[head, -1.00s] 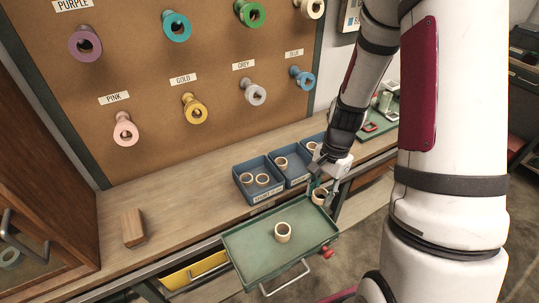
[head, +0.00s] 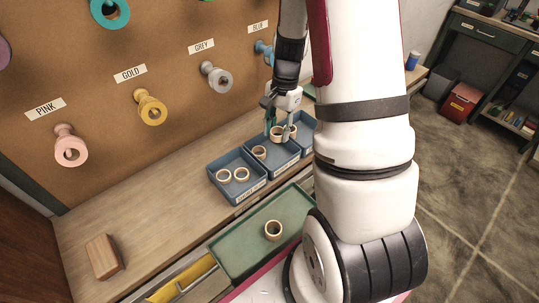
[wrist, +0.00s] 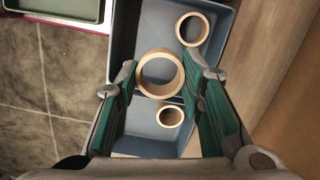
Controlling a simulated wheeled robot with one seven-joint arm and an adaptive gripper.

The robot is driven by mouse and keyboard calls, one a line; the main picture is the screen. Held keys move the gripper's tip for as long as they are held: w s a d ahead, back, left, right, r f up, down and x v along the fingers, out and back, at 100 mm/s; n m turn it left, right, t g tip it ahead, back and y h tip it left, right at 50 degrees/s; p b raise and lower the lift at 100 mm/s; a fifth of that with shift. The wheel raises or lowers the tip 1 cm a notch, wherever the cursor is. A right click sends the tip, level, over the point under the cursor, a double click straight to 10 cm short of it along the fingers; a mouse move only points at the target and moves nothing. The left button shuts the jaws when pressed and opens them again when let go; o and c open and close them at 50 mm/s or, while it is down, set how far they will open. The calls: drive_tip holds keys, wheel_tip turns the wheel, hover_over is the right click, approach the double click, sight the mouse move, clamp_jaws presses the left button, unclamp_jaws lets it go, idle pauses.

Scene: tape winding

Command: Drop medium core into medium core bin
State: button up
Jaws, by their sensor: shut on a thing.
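My gripper (head: 279,133) is shut on a pale tan ring-shaped core (wrist: 161,73), held upright between its green-padded fingers in the wrist view. The held core is above the middle blue bin (wrist: 150,20), towards its border with the right blue bin (wrist: 140,122). The middle bin holds one smaller-looking core (wrist: 192,29), also visible in the head view (head: 259,152). Another core (wrist: 170,116) lies in the right bin. Bin labels are too small to read surely, so I cannot tell which bin is the medium one.
The left blue bin (head: 212,178) holds two cores. A green tray (head: 245,252) in front holds one core (head: 273,230). A wooden block (head: 103,257) lies on the bench (head: 150,215). Pegs with coloured spools stick out from the board (head: 190,110) behind.

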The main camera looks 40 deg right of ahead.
sight(277, 155)
drive_tip(key=shift+f+b, duration=0.9)
drive_tip(key=shift+f, duration=0.9)
drive_tip(key=shift+s, duration=0.1)
drive_tip(key=o, duration=0.8)
drive_tip(key=r, duration=0.4)
drive_tip(key=d+r, duration=0.1)
drive_tip(key=r, duration=0.7)
drive_tip(key=shift+w+d, duration=0.25)
drive_tip(key=shift+d, duration=0.15)
